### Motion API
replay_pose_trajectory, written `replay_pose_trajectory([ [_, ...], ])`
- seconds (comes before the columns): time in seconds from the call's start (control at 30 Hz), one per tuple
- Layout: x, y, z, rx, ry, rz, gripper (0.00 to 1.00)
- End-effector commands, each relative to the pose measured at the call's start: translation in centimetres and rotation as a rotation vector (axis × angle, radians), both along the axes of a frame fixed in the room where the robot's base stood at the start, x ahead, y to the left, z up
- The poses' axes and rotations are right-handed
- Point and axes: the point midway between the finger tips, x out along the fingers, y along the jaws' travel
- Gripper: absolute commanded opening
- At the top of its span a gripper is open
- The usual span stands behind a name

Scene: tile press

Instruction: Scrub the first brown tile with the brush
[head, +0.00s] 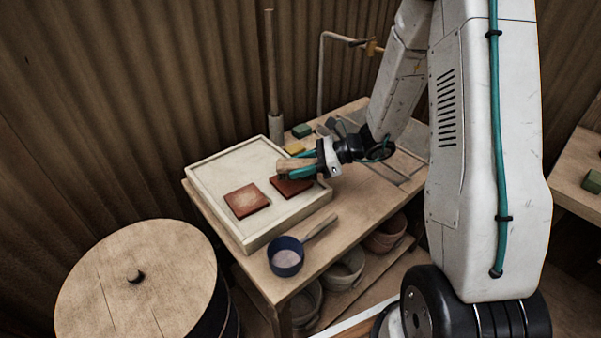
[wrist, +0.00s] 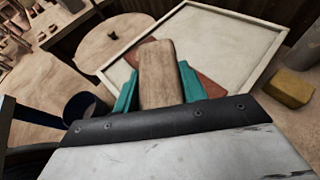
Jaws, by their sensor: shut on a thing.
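My gripper (head: 297,170) is shut on the brush, whose pale wooden block (head: 286,164) shows between the teal fingers. In the wrist view the brush (wrist: 161,68) points away from me, with its underside hidden. Two reddish-brown tiles lie in a shallow cream tray (head: 224,167). The left tile (head: 246,201) is uncovered and has a paler patch. The right tile (head: 289,187) lies below my gripper and is partly hidden by it. In the wrist view a tile (wrist: 209,86) shows behind the brush. I cannot tell whether the brush touches it.
A blue pan (head: 286,256) with a wooden handle stands at the table's front. A yellow block (head: 294,147) and a green block (head: 302,130) lie behind my gripper. An upright post (head: 272,80) stands behind the tray. A round wooden lid (head: 137,285) is at lower left.

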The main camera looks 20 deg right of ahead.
Motion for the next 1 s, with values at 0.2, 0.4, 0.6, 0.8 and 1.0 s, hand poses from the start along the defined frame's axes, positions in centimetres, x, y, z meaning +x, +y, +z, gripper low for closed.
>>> replay_pose_trajectory([
  [0.2, 0.0, 0.1, 2.0, -0.001, -0.002, 0.002, 0.17],
  [0.4, 0.0, 0.1, 2.7, 0.000, 0.000, 0.002, 0.17],
  [0.6, 0.0, 0.1, 2.7, 0.000, 0.001, 0.002, 0.17],
  [0.8, 0.0, 0.1, 2.7, 0.000, 0.000, 0.001, 0.17],
  [1.0, 1.3, 0.1, 3.2, 0.000, -0.002, -0.063, 0.17],
])
